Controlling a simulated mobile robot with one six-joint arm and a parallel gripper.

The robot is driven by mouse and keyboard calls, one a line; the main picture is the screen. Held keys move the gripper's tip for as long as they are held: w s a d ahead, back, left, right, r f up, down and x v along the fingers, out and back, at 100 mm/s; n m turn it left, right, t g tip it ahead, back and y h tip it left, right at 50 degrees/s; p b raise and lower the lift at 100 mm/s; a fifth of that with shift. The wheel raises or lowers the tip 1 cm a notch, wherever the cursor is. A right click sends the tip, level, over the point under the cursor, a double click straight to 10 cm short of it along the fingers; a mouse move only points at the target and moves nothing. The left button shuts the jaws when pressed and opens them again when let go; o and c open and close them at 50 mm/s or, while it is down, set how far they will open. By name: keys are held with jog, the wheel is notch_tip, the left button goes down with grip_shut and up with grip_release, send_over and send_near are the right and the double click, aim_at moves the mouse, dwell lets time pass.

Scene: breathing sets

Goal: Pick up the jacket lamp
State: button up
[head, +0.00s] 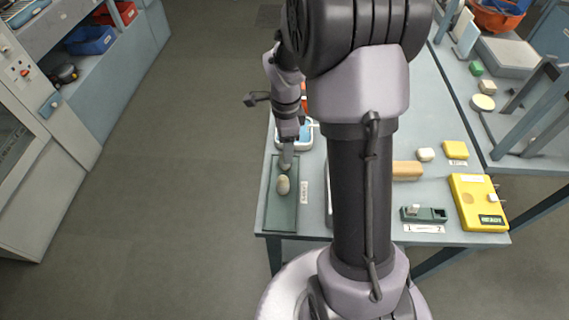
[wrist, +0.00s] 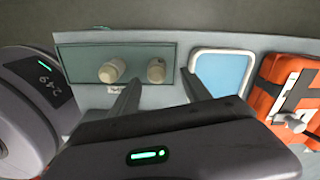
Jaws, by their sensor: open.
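Two small cream, round-ended pieces, which look like lamps, are on a green tray (wrist: 70,55). The left one (wrist: 111,70) in the wrist view also shows in the head view (head: 283,185). The right one (wrist: 156,70) lies just beyond and between my fingertips, and in the head view it is partly hidden under my arm. I cannot tell which is the jacket lamp. My gripper (wrist: 160,92) is open, with nothing between its fingers.
A blue-floored tray (wrist: 222,73) sits beside the green tray. In the head view, a yellow box (head: 477,205), a small green holder (head: 423,214) and a tan block (head: 407,170) stand right of my arm. Open floor lies left of the bench.

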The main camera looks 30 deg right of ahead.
jog(key=f+b, duration=0.1)
jog(key=f, duration=0.1)
jog(key=f+b, duration=0.1)
jog(key=f, duration=0.2)
jog(key=shift+s+a+f+b, duration=0.2)
jog(key=shift+f+b, duration=0.1)
jog(key=shift+b, duration=0.1)
jog(key=shift+r, duration=0.15)
jog(key=shift+c, duration=0.9)
grip_shut()
